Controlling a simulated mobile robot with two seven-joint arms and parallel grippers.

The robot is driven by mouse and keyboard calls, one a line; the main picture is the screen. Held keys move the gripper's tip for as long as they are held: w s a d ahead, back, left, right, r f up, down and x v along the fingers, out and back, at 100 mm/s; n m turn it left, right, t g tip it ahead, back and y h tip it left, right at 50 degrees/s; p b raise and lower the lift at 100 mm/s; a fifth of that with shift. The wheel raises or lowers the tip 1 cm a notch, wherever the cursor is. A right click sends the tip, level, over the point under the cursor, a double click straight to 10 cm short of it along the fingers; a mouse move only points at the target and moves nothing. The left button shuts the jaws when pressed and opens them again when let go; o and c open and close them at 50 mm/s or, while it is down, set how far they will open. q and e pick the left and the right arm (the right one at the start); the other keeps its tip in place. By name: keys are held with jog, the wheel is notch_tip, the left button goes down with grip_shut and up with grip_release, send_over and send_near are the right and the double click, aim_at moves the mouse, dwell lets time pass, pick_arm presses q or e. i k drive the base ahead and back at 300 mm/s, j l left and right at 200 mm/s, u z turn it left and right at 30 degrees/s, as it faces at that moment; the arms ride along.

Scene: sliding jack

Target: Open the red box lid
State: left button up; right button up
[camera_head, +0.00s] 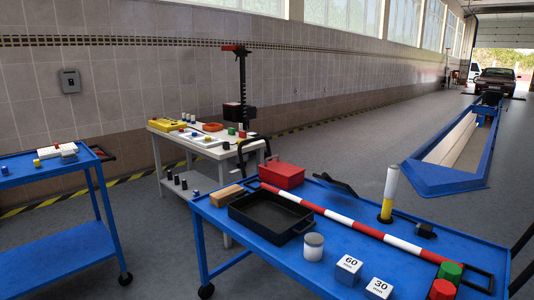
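The red box (282,176) sits at the back left of the blue cart top (262,258). Its red top face shows and the lid looks closed. The box is behind a black tray (268,215) and the left end of a red-and-white striped bar (365,234). No latch or handle on the lid can be made out at this size. Neither my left gripper nor my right gripper shows in the head view.
A wooden block (226,195), a grey can (313,246), white-topped weight blocks (348,268), a yellow-white cylinder (389,195) and a black lever (335,184) crowd the cart. A white table (172,183) stands behind.

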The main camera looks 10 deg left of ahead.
aim_at(288, 171)
jog(key=i+j, duration=0.35)
jog(key=j, duration=0.25)
jog(key=i+j+u, duration=0.1)
jog(key=i+j, duration=0.25)
jog(key=j, duration=0.25)
jog(key=i+j, duration=0.4)
jog(key=j, duration=0.15)
jog(key=i+j+u, duration=0.1)
jog(key=i+j, duration=0.25)
jog(key=j, duration=0.25)
jog(key=i+j, duration=0.4)
jog(key=i+j+u, duration=0.15)
jog(key=i+j, duration=0.5)
jog(key=i, duration=0.25)
